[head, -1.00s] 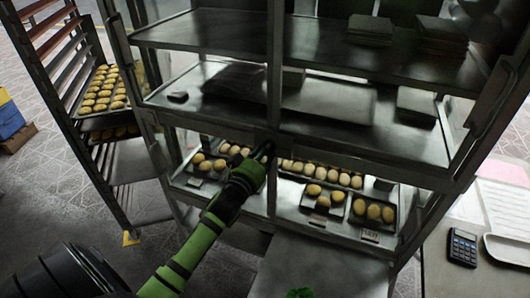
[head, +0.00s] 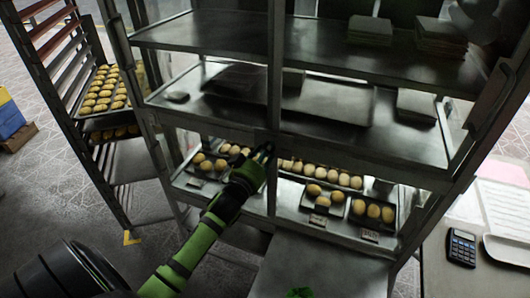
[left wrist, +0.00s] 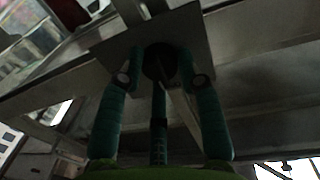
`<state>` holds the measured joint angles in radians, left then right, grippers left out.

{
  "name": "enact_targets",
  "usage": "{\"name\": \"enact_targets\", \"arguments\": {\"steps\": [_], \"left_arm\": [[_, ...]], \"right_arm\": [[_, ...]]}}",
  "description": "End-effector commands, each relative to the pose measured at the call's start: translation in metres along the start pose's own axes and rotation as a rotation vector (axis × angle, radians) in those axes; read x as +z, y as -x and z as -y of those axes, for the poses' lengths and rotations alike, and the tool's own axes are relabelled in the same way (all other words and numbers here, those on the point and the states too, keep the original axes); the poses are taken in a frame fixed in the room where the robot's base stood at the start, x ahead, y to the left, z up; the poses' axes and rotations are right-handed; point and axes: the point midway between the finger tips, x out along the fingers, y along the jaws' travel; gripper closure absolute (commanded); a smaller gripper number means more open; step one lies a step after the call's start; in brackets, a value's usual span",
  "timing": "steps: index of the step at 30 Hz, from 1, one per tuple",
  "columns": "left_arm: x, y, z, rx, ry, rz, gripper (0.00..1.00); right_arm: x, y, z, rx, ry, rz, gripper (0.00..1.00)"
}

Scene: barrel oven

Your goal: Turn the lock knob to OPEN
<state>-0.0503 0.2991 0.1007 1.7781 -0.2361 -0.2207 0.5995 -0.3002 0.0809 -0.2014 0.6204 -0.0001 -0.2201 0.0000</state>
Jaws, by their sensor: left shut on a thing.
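The lock knob (left wrist: 160,62) is a dark round piece on a square metal plate (left wrist: 198,38) in the left wrist view. In the head view my left gripper (head: 262,155) reaches the middle of the cabinet's front frame and hides the knob. No OPEN marking can be read.
The metal cabinet (head: 360,155) has glass-fronted shelves, with trays of buns (head: 325,200) on the lower one. A rack (head: 75,150) with more buns stands left. A counter (head: 440,265) with a calculator (head: 462,247) is at right.

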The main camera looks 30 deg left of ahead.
Motion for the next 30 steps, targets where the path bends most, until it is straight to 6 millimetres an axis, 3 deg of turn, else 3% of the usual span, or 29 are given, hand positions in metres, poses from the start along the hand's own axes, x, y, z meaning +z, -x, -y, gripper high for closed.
{"name": "enact_targets", "arguments": {"steps": [30], "left_arm": [[-0.008, -0.002, -0.002, -0.015, -0.807, 0.052, 0.97]], "right_arm": [[-0.003, 0.032, 0.000, -0.001, -0.003, 0.000, 0.00]]}}
